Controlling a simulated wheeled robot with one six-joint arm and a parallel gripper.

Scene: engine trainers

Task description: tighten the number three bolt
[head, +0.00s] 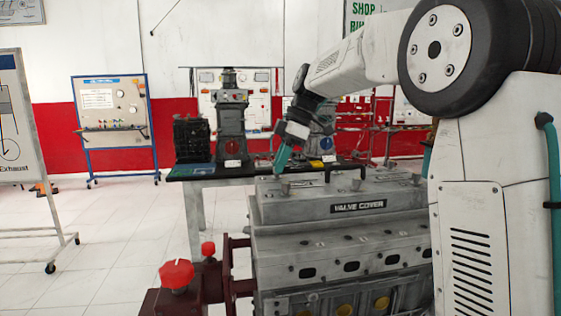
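The grey engine's valve cover (345,208), labelled "VALVE COVER", is at the lower centre right in the head view. A bolt-like knob (285,187) stands on its top near the left end, and another (416,179) near the right, beside my arm. No bolt number is readable, so I cannot tell which is number three. My gripper (281,166), with teal fingers, points down just above the left knob. A small gap seems to lie between them, but contact is unclear. The fingers overlap, so their opening is hidden.
A black handle (345,178) rises from the cover's top. The dark red engine stand (226,285) has red knobs (177,274) at its left. Behind, a bench (196,175) holds engine parts.

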